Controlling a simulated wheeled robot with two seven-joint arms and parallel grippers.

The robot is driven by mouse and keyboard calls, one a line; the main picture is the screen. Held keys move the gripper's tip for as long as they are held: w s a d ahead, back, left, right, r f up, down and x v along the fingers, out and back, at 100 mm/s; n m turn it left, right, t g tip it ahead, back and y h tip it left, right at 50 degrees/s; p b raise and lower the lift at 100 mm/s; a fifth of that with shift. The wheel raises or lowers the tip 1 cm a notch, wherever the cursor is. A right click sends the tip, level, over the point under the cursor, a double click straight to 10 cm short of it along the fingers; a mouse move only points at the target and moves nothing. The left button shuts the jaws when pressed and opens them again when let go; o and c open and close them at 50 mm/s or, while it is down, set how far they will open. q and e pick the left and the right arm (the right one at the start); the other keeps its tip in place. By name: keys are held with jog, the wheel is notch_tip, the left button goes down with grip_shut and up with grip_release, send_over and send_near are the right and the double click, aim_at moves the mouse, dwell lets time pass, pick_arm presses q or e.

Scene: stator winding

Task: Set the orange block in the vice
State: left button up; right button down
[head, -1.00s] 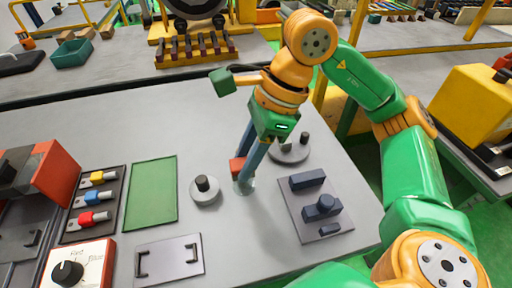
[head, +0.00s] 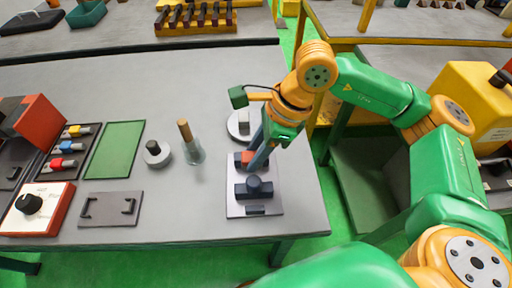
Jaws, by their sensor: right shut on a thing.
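The vice (head: 254,186) is a dark blue-grey set of jaws on a light grey base plate at the right end of the table. My right gripper (head: 254,160) points down over the back of the vice and is shut on the orange block (head: 246,157). The block shows as a small red-orange piece between the fingertips, partly hidden by the near finger. It appears at or just above the rear jaw; I cannot tell whether it touches the vice. My left gripper is not in view.
A round grey base (head: 238,125) stands just behind the gripper. A glass with a brown stick (head: 194,152) and a round knobbed weight (head: 157,153) stand to the left. A handled plate (head: 110,209) and green mat (head: 116,149) lie further left. The table's right edge is near.

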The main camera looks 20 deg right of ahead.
jog(key=shift+d, duration=0.1)
dwell(0.3)
dwell(0.3)
jog(key=shift+f, duration=0.15)
jog(key=shift+f+b, duration=0.9)
jog(key=shift+b, duration=0.35)
